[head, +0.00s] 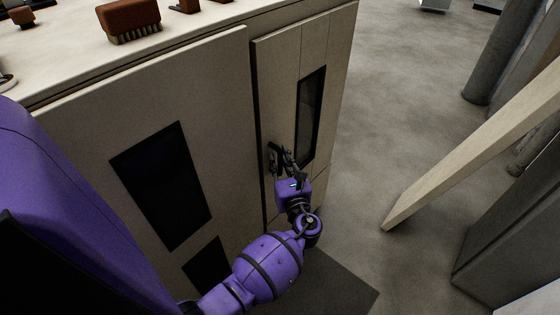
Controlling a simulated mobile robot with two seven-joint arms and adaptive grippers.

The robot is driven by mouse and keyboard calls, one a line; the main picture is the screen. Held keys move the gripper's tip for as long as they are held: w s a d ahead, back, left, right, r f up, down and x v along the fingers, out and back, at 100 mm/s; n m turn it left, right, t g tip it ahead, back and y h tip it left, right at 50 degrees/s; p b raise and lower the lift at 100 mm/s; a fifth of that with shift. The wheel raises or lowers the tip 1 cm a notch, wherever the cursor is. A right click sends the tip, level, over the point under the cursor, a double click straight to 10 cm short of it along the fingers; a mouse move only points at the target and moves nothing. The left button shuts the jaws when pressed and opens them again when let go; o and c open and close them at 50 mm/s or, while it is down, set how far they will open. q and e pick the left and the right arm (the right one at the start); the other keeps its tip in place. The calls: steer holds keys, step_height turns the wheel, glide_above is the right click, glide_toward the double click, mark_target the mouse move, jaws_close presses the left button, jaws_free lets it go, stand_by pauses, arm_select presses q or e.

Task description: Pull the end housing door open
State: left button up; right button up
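The end housing door (277,68) is the beige panel at the right end of the housing row, with a dark narrow window (310,112). It looks shut or nearly shut, with a dark gap along its left edge. A dark handle (273,160) sits low on its left side. My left gripper (284,158) is at the handle, its dark fingers overlapping it. I cannot tell whether the fingers are closed around it. My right gripper is not in view.
A neighbouring panel (90,125) with dark windows stands to the left. A brown brush (129,19) lies on the light top above. A slanted beige beam (470,140) and grey columns (500,50) stand at the right. The grey floor (385,110) between is clear.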

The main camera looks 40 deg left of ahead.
arm_select(q)
jaws_close()
steer(key=shift+d, duration=0.1)
